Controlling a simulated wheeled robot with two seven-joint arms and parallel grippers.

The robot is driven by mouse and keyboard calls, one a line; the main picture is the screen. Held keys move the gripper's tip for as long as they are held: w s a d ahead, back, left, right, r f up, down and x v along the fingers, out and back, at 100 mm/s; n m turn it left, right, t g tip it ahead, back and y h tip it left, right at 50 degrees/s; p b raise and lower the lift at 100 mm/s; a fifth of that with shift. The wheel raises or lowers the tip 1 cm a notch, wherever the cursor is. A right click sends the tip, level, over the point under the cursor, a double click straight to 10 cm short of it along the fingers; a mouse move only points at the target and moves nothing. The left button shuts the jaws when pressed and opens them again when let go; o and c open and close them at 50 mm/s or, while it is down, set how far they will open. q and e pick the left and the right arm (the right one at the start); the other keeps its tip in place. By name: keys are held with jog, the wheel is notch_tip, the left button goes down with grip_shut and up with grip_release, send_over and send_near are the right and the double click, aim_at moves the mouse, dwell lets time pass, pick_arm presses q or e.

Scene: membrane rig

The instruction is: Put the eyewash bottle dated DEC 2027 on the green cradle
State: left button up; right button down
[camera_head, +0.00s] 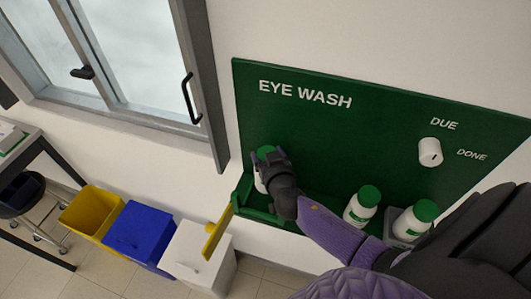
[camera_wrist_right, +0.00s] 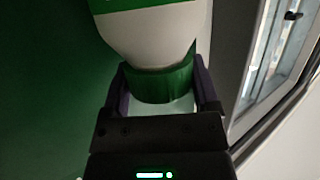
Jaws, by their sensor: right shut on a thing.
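My right gripper (camera_head: 268,166) is shut on a white bottle (camera_head: 260,182) with a green cap, at the left part of the green eye wash board. In the right wrist view the fingers close around the green cap (camera_wrist_right: 165,83), and the white body (camera_wrist_right: 150,35) extends away from them. The held bottle is over or in the green cradle (camera_head: 248,205) below it; whether it touches is hidden. Two more white bottles with green caps stand to the right, one in the middle (camera_head: 361,207) and one further right (camera_head: 414,220). No date is legible. My left gripper is not in view.
A white knob (camera_head: 430,152) sits on the board between DUE and DONE. Yellow (camera_head: 92,213), blue (camera_head: 140,234) and white (camera_head: 199,258) bins stand on the floor below. A window is at upper left.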

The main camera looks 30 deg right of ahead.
notch_tip(320, 180, down, 5)
jog(key=b, duration=0.4)
jog(key=shift+f+b, duration=0.35)
jog(key=shift+b, duration=0.1)
jog(key=shift+r, duration=0.1)
grip_release()
jog(key=v, duration=1)
